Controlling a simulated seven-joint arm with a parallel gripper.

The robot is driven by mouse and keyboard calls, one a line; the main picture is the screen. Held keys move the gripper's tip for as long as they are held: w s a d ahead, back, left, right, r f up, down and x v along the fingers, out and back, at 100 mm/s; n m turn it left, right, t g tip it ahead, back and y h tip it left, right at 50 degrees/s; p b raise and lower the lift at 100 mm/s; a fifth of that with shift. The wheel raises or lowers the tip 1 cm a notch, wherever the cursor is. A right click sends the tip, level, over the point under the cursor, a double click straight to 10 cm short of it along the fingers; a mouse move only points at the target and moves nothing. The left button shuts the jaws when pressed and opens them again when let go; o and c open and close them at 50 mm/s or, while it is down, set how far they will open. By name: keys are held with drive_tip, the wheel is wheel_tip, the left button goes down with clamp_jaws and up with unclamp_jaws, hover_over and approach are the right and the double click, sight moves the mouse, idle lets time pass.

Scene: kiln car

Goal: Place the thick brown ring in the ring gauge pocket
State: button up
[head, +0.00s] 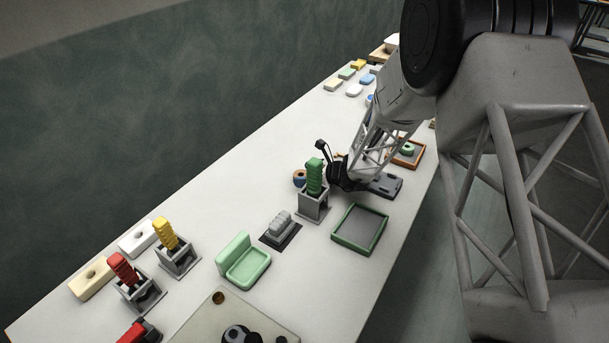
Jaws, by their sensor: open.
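A small brown ring-like thing (299,176) with a bluish middle lies on the white table, just left of the green-handled stand; the stand partly covers it. It looks like the thick brown ring, but it is small here. My gripper (336,172) is open, low over the table, just right of the green handle. Its fingertips are small and partly hidden, and I see nothing held in it. A dark grey plate (388,186) lies right of my gripper, partly behind it. I cannot tell whether this is the ring gauge or make out a pocket in it.
The green-handled stand (314,205) rises close beside my gripper. A green-rimmed tray (338,237) lies nearer, and an orange tray (420,160) holds a green piece beyond. Red (123,268) and yellow (165,232) handled stands are at left. The table's middle left is clear.

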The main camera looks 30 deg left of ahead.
drive_tip(key=v, duration=1.1)
drive_tip(key=shift+w+d+r, duration=0.1)
drive_tip(key=shift+d, duration=0.05)
idle(0.7)
drive_tip(key=shift+d+r, duration=0.25)
drive_tip(key=shift+r, duration=0.05)
drive_tip(key=s+d+r+n+h, duration=0.3)
drive_tip(key=s+d+r+n, duration=0.25)
drive_tip(key=d+r, duration=0.6)
drive_tip(key=s+d+r+n+h, duration=0.35)
drive_tip(key=s+d+r, duration=0.35)
drive_tip(key=d, duration=0.7)
drive_tip(key=s+d+r+n+t+h, duration=0.2)
drive_tip(key=s+d+r+n+h, duration=0.1)
drive_tip(key=s+d, duration=0.7)
drive_tip(key=s+d+r+n+t+h, duration=0.2)
drive_tip(key=s+d+r+n+h, duration=0.2)
drive_tip(key=s+d, duration=0.6)
drive_tip(key=d, duration=0.5)
drive_tip(key=shift+s+d, duration=0.15)
drive_tip(key=shift+s, duration=0.15)
drive_tip(key=shift+o, duration=0.5)
